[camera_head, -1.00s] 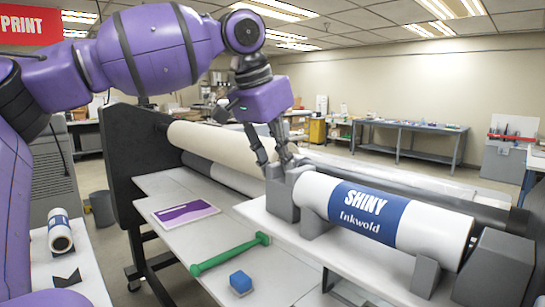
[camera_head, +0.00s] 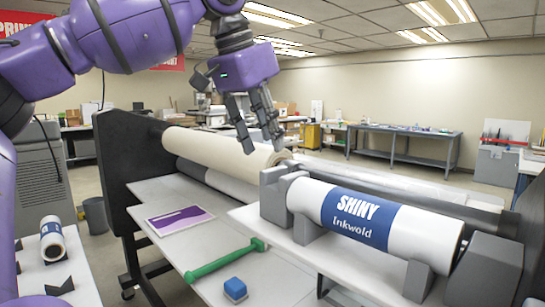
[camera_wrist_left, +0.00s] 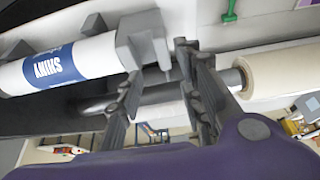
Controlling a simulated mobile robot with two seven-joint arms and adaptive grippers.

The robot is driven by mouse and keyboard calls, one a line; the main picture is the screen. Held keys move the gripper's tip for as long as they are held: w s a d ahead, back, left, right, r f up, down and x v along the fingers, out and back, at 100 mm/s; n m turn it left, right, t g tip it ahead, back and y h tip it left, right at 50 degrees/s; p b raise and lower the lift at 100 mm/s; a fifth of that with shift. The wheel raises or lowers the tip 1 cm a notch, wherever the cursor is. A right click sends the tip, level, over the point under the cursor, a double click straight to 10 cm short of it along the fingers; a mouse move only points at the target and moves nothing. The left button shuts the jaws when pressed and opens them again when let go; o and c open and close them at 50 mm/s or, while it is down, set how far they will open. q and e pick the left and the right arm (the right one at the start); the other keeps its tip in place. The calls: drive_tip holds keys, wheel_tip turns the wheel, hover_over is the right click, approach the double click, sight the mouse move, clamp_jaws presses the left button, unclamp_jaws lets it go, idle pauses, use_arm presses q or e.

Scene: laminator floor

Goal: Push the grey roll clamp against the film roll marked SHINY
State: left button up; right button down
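The film roll marked SHINY (camera_head: 425,226) is white with a blue band and lies on grey supports. It also shows upside down in the wrist view (camera_wrist_left: 95,57). The grey roll clamp (camera_head: 274,200) stands at the roll's left end and seems to touch it; in the wrist view the clamp (camera_wrist_left: 146,38) also sits against the roll end. My left gripper (camera_head: 263,149) is above and just behind the clamp, apart from it. Its fingers (camera_wrist_left: 158,62) are spread with nothing between them. My right gripper is not in view.
A green tool (camera_head: 225,260), a blue block (camera_head: 235,289) and a purple-and-white sheet (camera_head: 180,220) lie on the lower white table. A cream roll (camera_head: 215,146) is behind the clamp. A dark grey block (camera_head: 488,268) is at the SHINY roll's right end.

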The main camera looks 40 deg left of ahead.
use_arm(q)
drive_tip(key=v, duration=0.5)
drive_tip(key=shift+r, duration=0.15)
idle(0.4)
